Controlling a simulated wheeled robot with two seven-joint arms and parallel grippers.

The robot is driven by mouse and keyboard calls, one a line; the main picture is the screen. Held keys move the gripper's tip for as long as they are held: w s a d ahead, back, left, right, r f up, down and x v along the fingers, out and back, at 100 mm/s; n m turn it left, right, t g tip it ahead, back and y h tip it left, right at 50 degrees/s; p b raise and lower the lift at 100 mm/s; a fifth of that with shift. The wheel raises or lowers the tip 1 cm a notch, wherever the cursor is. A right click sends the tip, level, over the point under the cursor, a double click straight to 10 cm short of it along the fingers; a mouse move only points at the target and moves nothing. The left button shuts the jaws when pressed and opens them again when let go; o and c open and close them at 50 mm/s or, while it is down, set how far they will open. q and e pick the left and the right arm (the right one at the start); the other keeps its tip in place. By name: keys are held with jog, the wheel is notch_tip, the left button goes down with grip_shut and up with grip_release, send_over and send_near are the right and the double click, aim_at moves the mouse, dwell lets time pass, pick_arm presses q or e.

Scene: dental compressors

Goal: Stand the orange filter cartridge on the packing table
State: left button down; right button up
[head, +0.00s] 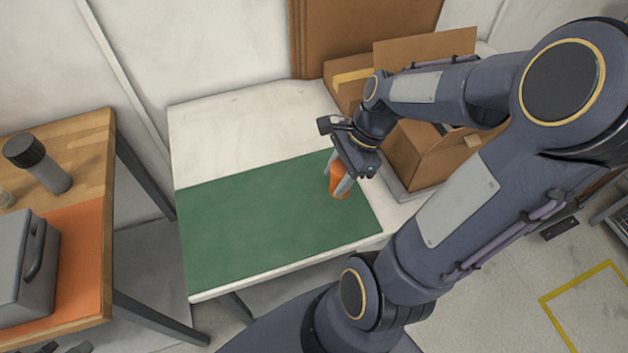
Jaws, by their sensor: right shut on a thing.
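The orange filter cartridge (337,179) is at the right end of the green mat on the white packing table (240,129). My right gripper (341,189) comes in from the right and is shut on the cartridge, with a finger on each side of it. The cartridge looks roughly upright; its top is hidden by the gripper. I cannot tell whether its bottom touches the mat or is a little above it. My left gripper is not in view.
The green mat (260,217) is bare to the left of the cartridge. Cardboard boxes (422,158) stand close on the right, behind my right arm. A wooden bench (88,150) with a grey case (22,262) and a dark-capped cylinder (44,167) stands at the left, across a gap.

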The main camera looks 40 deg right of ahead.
jog(key=w+f, duration=0.3)
jog(key=w, duration=0.1)
jog(key=w+f, duration=0.4)
jog(key=shift+a+f, duration=0.15)
jog(key=shift+f, duration=1.5)
jog(key=shift+f+b, duration=0.15)
jog(key=shift+b, duration=0.15)
jog(key=o, duration=1)
